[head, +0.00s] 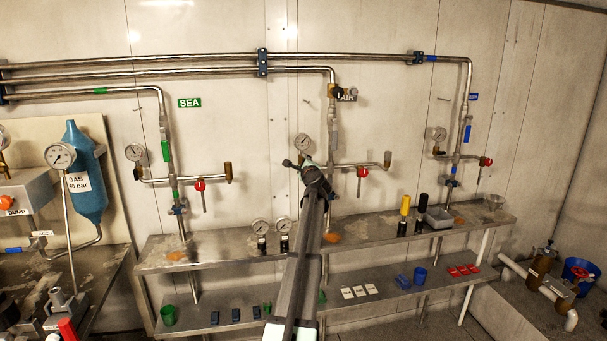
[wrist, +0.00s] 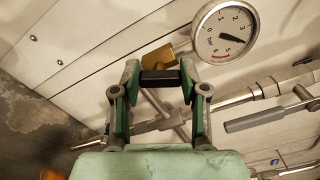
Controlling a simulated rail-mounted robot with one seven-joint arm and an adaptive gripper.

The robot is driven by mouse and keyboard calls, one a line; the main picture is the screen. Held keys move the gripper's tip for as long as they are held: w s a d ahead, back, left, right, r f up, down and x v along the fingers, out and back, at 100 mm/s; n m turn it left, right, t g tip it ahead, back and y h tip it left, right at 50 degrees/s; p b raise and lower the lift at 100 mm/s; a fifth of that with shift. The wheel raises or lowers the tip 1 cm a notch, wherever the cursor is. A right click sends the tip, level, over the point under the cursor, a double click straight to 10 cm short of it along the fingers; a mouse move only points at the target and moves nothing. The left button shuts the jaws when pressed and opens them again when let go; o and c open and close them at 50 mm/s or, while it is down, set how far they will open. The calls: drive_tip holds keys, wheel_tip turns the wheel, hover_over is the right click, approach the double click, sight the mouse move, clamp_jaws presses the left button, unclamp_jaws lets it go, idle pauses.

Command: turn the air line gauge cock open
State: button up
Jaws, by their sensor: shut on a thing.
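My gripper (head: 306,165) is at the middle pipe run, by the AIR label (head: 347,95), just below the air line gauge (head: 303,142). In the wrist view my gripper (wrist: 160,88) has both green-sided fingers closed on a short black bar, which looks like the handle of the gauge cock (wrist: 160,76). A brass body (wrist: 158,56) shows just beyond the bar. The gauge also shows at the upper right of the wrist view (wrist: 225,37), its needle pointing right. In the head view my gripper and arm hide the cock.
A red-handled valve (head: 361,172) hangs on the branch right of my gripper. In the wrist view a grey lever (wrist: 265,118) and pipes lie close on the right. The SEA run (head: 165,150) stands left. A steel shelf (head: 385,232) with bottles and gauges is below.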

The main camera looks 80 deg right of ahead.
drive_tip(key=shift+f+n+b, duration=0.1)
drive_tip(key=shift+n+b, duration=2.4)
drive_tip(key=shift+b, duration=0.15)
drive_tip(key=o, duration=1.1)
drive_tip(key=shift+o, duration=0.2)
drive_tip(key=v, duration=1.2)
